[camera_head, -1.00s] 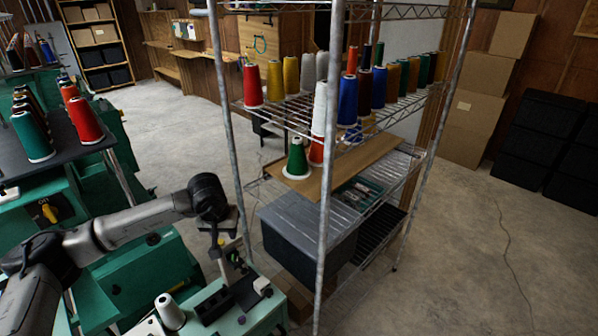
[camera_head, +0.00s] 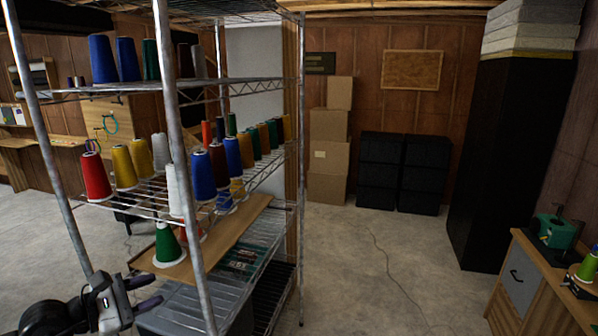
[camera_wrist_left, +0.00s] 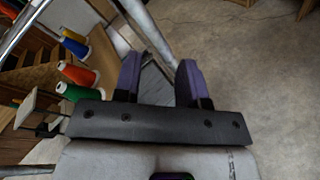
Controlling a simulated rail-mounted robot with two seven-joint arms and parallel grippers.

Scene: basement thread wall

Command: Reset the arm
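My left gripper (camera_head: 146,293) shows at the lower left of the head view, just in front of the wire shelf's near post. Its two purple-tipped fingers are apart with nothing between them. In the left wrist view the fingers (camera_wrist_left: 160,80) are also spread and empty, with the shelf and floor beyond. My right gripper is not in either view.
A metal wire shelf (camera_head: 196,270) with thread cones stands close to the left gripper. A green cone (camera_head: 167,245) sits on a wooden board. Cardboard boxes (camera_head: 328,155), black bins (camera_head: 402,170) and a wooden cabinet (camera_head: 530,290) stand farther right. The floor between is clear.

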